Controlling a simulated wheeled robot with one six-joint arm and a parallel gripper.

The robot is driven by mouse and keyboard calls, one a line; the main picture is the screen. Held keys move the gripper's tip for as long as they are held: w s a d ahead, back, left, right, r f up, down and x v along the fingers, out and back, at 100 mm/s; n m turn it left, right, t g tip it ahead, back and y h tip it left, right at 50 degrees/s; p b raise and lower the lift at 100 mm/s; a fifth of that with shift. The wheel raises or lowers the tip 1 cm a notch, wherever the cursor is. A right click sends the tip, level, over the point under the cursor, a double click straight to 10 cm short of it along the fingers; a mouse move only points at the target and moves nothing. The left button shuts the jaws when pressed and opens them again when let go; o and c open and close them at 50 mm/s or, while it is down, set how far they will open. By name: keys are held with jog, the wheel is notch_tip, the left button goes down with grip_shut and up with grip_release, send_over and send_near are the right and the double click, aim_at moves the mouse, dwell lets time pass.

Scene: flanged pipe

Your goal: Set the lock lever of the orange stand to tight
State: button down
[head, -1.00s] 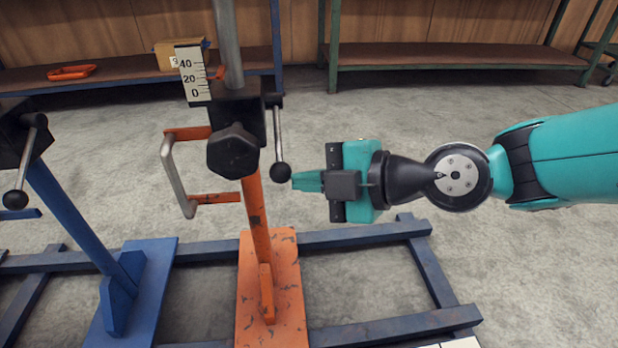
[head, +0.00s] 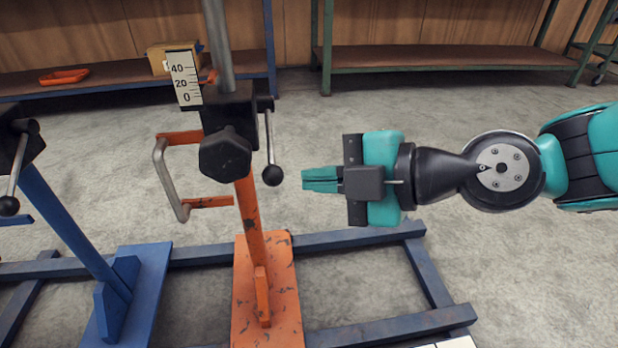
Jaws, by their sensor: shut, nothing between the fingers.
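The orange stand (head: 251,222) rises from an orange base plate and carries a black clamp block with a large black knob (head: 225,153). Its lock lever (head: 268,142) is a thin metal rod on the right side of the block. The lever hangs almost straight down and ends in a black ball (head: 272,175). My gripper (head: 304,180) is to the right of the ball, its teal fingers together and pointing left. A small gap shows between the fingertips and the ball. Nothing is held.
A blue stand (head: 70,225) with its own ball lever (head: 12,182) is at left. A metal handle (head: 170,180) juts left from the orange stand. Blue floor rails (head: 340,240) run below. Benches stand behind.

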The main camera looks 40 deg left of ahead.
jog(key=p+v, duration=0.2)
jog(key=v, duration=0.6)
jog(key=shift+w+r, duration=0.3)
jog(key=shift+r, duration=0.05)
jog(key=shift+a, duration=0.1)
jog(key=s+d+r+m+t+h+p, duration=0.2)
jog(key=d+r+m+h+p, duration=0.1)
jog(key=d+m, duration=0.65)
jog(key=s+d+r+m+t+h+p, duration=0.1)
jog(key=d+r+m+h+p, duration=0.15)
jog(key=d+m, duration=0.75)
jog(key=s+d+r+m+t+h+p, duration=0.2)
jog(key=d+m+h+p, duration=0.15)
jog(key=d+m, duration=0.6)
notch_tip(320, 180, up, 38)
jog(key=n+p, duration=0.1)
jog(key=p, duration=3.6)
jog(key=shift+w+d+n, duration=0.3)
jog(key=shift+w+d, duration=0.05)
jog(key=shift+d, duration=0.05)
jog(key=shift+f, duration=0.2)
